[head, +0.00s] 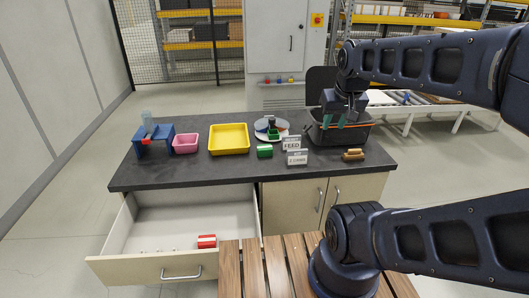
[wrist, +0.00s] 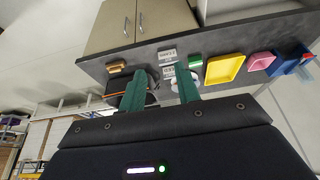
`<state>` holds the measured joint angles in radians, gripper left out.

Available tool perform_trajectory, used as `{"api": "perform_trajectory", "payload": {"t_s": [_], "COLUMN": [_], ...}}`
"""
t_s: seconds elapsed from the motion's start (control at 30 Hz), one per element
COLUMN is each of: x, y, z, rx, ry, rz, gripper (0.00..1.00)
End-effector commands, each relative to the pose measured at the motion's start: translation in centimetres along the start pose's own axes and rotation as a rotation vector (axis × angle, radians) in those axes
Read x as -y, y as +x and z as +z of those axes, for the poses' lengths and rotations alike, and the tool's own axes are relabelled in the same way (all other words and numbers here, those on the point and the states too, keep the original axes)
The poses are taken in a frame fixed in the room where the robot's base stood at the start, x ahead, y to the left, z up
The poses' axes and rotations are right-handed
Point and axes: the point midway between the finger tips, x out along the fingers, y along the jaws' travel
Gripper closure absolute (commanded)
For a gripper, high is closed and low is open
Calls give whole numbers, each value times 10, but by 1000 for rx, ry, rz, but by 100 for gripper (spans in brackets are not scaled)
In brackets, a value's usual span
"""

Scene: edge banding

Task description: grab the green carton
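A small green carton (head: 265,151) lies on the dark worktop, in front of a round plate and right of the yellow tray. It also shows in the wrist view (wrist: 195,61), beyond the right finger. A second, darker green item (head: 273,134) sits on the round plate. My gripper (head: 339,121) hangs over the black bin at the worktop's right, to the right of and behind the carton. Its two green fingers are apart with nothing seen between them in the wrist view (wrist: 161,72).
The yellow tray (head: 229,139), pink tray (head: 185,144) and blue stand (head: 152,146) fill the left. Two sign cards (head: 297,157) stand right of the carton. The black bin (head: 342,134) is at right. A drawer (head: 180,240) is open below, holding a red-and-white item (head: 207,241).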

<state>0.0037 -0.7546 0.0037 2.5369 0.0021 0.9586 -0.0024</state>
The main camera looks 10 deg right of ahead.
Motion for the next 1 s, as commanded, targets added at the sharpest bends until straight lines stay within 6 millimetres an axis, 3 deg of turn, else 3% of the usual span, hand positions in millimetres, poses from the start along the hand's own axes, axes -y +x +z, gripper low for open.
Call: {"api": "perform_trajectory", "payload": {"t_s": [0.27,0.5,0.83,1.0], "x": [0,0,0,2], "y": [0,0,0,5], "z": [0,0,-4,-26], "rx": [0,0,5,37], "ry": [0,0,-11,-88], "rz": [0,0,2,13], "gripper": [67,25,25,25]}}
